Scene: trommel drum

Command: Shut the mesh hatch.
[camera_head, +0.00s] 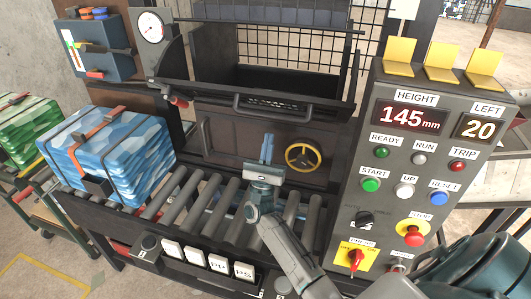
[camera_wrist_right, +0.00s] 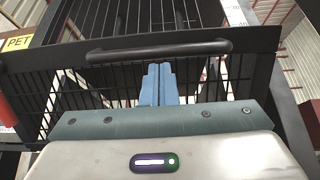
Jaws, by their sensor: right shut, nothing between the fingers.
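The mesh hatch is a dark framed panel with a long black bar handle (camera_head: 285,106) on its near edge, at the upper middle of the head view. It appears to jut out toward me, with a dark opening above and behind it. In the right wrist view the handle (camera_wrist_right: 160,48) runs across the upper part, with black mesh (camera_wrist_right: 215,88) below. My right gripper (camera_head: 267,148) points upward, its blue fingers pressed together and empty. The fingertips (camera_wrist_right: 158,70) show just below the handle in the picture; I cannot tell whether they touch. My left gripper is out of view.
A roller conveyor (camera_head: 178,196) runs below the hatch, with a blue strapped bale (camera_head: 110,150) at left. A yellow handwheel (camera_head: 303,156) is right of my gripper. A control panel (camera_head: 400,148) stands at right, a round gauge (camera_head: 150,27) at upper left.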

